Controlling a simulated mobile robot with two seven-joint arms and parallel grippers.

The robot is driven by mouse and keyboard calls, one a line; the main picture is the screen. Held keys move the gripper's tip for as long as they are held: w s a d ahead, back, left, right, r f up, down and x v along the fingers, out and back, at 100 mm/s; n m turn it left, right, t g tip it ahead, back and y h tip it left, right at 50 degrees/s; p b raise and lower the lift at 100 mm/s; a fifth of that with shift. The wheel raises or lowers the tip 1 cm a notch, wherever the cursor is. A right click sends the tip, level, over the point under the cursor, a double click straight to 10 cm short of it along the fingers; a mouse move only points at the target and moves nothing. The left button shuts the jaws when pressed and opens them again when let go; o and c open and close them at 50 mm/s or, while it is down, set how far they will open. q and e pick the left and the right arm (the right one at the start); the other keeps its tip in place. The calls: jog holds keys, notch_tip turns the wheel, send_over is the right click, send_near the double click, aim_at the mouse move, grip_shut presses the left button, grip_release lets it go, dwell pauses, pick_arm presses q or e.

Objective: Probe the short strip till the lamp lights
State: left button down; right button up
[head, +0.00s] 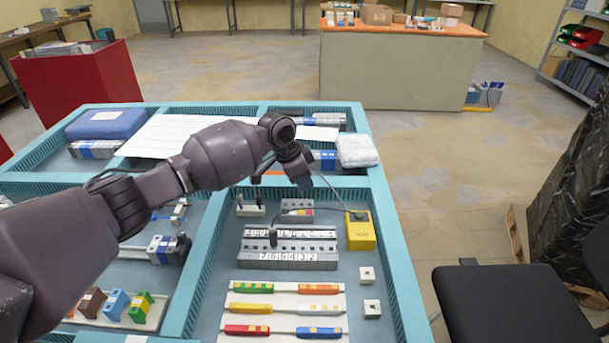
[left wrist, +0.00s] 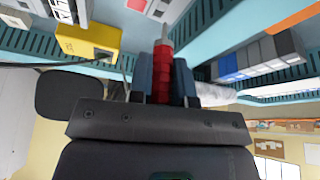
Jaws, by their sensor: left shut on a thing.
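My left gripper (head: 282,184) hangs over the far part of the near tray compartment. In the left wrist view it is shut on a red probe with a thin grey tip (left wrist: 162,72). The short grey strip (head: 297,205) with small coloured marks lies just below it; the probe tip seems apart from it. A longer grey strip (head: 288,258) with white number labels lies nearer, with a dark plug (head: 273,237) standing in it. A yellow box (head: 360,232) with dark cables stands to the right, also in the left wrist view (left wrist: 88,42). Its lamp's state is unclear. My right gripper is out of view.
A white board (head: 285,312) with coloured pieces lies at the front, beside two small white sockets (head: 367,274). Blue tray walls (head: 395,262) divide the compartments. A white bag (head: 356,151) lies at the back right. A black chair (head: 510,300) stands right.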

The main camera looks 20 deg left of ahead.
pick_arm(q)
notch_tip(320, 180, down, 3)
jog(key=shift+r+b, duration=0.2)
jog(key=shift+b, duration=0.35)
jog(key=shift+r, duration=0.35)
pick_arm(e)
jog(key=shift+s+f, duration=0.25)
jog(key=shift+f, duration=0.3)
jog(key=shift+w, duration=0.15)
pick_arm(q)
jog(key=shift+f, duration=0.45)
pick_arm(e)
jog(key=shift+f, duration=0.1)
pick_arm(q)
jog(key=c, duration=1.6)
grip_release()
grip_shut()
